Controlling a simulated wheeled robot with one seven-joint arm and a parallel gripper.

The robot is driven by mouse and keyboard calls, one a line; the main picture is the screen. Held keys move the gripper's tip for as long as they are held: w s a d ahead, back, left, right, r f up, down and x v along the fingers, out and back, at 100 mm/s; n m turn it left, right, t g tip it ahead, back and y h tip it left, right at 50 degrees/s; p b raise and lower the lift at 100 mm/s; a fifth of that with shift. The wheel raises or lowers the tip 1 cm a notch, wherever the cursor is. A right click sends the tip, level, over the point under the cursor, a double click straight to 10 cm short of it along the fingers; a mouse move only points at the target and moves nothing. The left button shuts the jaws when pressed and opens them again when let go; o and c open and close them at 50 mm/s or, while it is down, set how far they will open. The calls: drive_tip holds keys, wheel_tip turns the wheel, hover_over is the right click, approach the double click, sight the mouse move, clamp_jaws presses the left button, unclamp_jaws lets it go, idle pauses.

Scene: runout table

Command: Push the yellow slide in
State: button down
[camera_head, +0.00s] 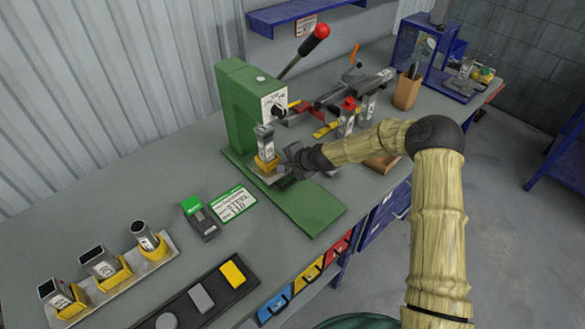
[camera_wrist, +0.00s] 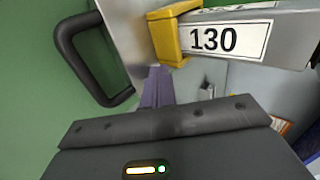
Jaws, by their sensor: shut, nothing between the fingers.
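A yellow holder (camera_head: 266,164) sits on a metal slide plate under the green press (camera_head: 243,105). It clasps the lower end of a grey metal profile (camera_head: 264,141). In the wrist view the yellow holder (camera_wrist: 165,37) and the profile, labelled 130 (camera_wrist: 245,38), lie close beyond my fingers. The bare metal plate (camera_wrist: 122,32) carries a black bow handle (camera_wrist: 88,62). My gripper (camera_head: 290,163) is shut and empty, just right of the holder. Its fingertips (camera_wrist: 157,72) end near the plate and holder; I cannot tell whether they touch.
Three profiles in yellow holders stand on a metal rack (camera_head: 118,277) at the front left. A black tray (camera_head: 212,296) holds yellow and grey blocks. A green-topped device (camera_head: 199,217) and a label card (camera_head: 233,203) lie left of the press. A red-knobbed lever (camera_head: 304,52) rises behind.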

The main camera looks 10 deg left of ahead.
drive_tip(key=shift+s+a+r, duration=0.1)
drive_tip(key=shift+a+r, duration=0.05)
drive_tip(key=shift+a, duration=0.25)
drive_tip(key=shift+s+a, duration=0.1)
drive_tip(key=shift+a, duration=0.05)
drive_tip(key=shift+r, duration=0.1)
drive_tip(key=shift+d+r, duration=0.3)
drive_tip(key=shift+r, duration=0.05)
drive_tip(key=d+p+v, duration=0.1)
drive_tip(key=p+v, duration=0.1)
drive_tip(key=v, duration=0.7)
drive_tip(key=shift+f, duration=0.25)
drive_tip(key=shift+s+d, duration=0.1)
